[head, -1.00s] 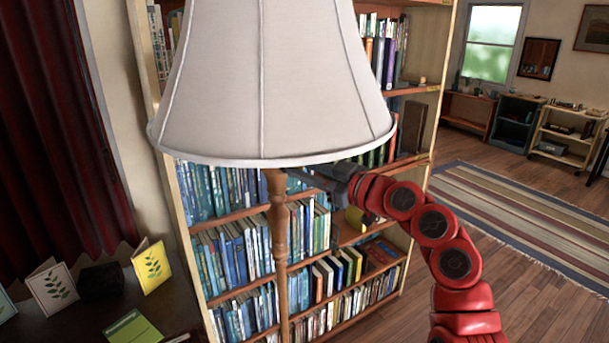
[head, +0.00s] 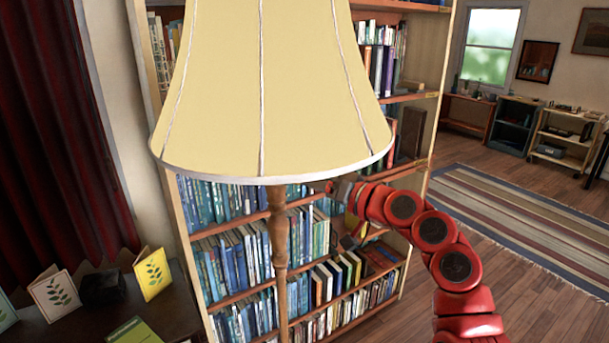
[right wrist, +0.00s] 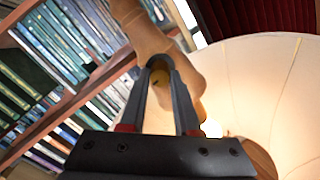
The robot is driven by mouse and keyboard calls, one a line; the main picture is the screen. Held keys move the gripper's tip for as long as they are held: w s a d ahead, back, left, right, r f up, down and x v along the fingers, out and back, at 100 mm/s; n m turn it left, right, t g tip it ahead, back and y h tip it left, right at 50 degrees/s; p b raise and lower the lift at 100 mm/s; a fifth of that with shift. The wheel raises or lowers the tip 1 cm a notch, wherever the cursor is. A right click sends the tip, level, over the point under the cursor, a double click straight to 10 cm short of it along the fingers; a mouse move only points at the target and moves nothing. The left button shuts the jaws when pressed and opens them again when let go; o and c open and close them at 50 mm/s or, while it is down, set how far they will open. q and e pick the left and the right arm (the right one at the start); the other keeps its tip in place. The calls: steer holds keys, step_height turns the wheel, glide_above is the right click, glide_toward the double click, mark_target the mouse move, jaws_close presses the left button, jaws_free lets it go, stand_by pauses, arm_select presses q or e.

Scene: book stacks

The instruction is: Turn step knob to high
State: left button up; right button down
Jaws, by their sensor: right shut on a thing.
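The floor lamp has a large shade (head: 262,90) that glows warm yellow in the head view, above a turned wooden pole (head: 278,240). In the right wrist view the inside of the shade (right wrist: 255,85) is bright. My right gripper (right wrist: 160,65) is just under the shade, against the wooden pole (right wrist: 143,35). Its dark fingers are shut on a small brass-coloured step knob (right wrist: 158,82), largely hidden between them. In the head view the shade's rim hides the knob, and my red right arm reaches in from the right. My left gripper is out of view.
A tall bookcase (head: 205,270) full of books stands close behind the lamp. A dark table (head: 80,325) with cards is at lower left, beside a red curtain (head: 50,130). Open floor with a striped rug (head: 510,220) lies to the right.

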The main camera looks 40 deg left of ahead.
steer(key=n+p, duration=0.5)
steer(key=n, duration=0.6)
steer(key=n+p, duration=0.6)
steer(key=n, duration=0.5)
steer(key=n+p, duration=0.5)
steer(key=n, duration=0.6)
steer(key=shift+s+f+n+y, duration=0.15)
steer(key=shift+f+n+y, duration=0.15)
steer(key=shift+y, duration=0.1)
stand_by(0.4)
steer(key=c, duration=0.6)
jaws_free()
